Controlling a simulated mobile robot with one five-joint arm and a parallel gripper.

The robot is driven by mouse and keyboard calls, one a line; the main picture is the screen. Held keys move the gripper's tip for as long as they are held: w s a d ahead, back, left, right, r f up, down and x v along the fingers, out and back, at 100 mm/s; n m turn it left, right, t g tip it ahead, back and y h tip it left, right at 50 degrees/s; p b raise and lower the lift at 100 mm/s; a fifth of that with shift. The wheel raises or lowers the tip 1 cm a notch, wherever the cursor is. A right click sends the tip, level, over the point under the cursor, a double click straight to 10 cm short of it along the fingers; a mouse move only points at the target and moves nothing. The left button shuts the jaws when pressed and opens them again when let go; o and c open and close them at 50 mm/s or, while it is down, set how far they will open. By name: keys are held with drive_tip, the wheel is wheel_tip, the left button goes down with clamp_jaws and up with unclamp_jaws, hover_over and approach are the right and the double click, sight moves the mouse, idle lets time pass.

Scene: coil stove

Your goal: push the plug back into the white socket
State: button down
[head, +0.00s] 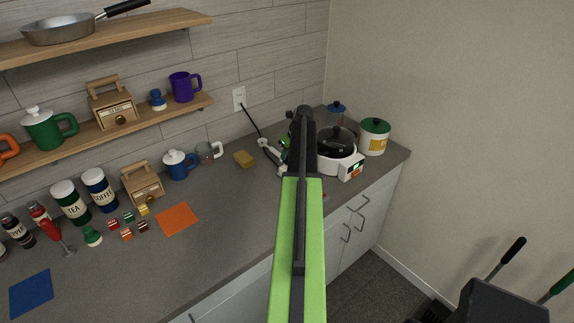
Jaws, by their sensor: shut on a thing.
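The white socket (239,98) is a small upright plate on the tiled back wall, right of the lower shelf. A black cord (252,122) runs from the lower part of the socket down to the right. My gripper (264,144) appears at the lower end of this line, just left of my dark arm and above the counter. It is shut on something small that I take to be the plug. The plug itself is too small to make out, and I cannot tell how far it sits from the socket. My arm hides part of this area.
Right of my arm stands a white stove (350,168) with a dark lidded pot (337,143). A yellow sponge (244,159) and a glass mug (206,153) lie left. The lower shelf (160,117) ends left of the socket.

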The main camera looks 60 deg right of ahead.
drive_tip(key=shift+s+f+b, duration=0.1)
drive_tip(key=shift+f+b, duration=2.1)
drive_tip(key=c, duration=1.2)
unclamp_jaws()
drive_tip(key=shift+r, duration=0.1)
drive_tip(key=shift+r, duration=0.1)
drive_tip(key=shift+r+p, duration=0.25)
drive_tip(key=shift+p, duration=0.2)
drive_tip(key=p+v, duration=1)
drive_tip(key=v, duration=0.1)
drive_tip(key=shift+s+r+p, duration=0.25)
drive_tip(key=shift+r+p, duration=0.05)
drive_tip(key=shift+p, duration=0.1)
drive_tip(key=shift+w+a, duration=0.1)
drive_tip(key=shift+a, duration=0.05)
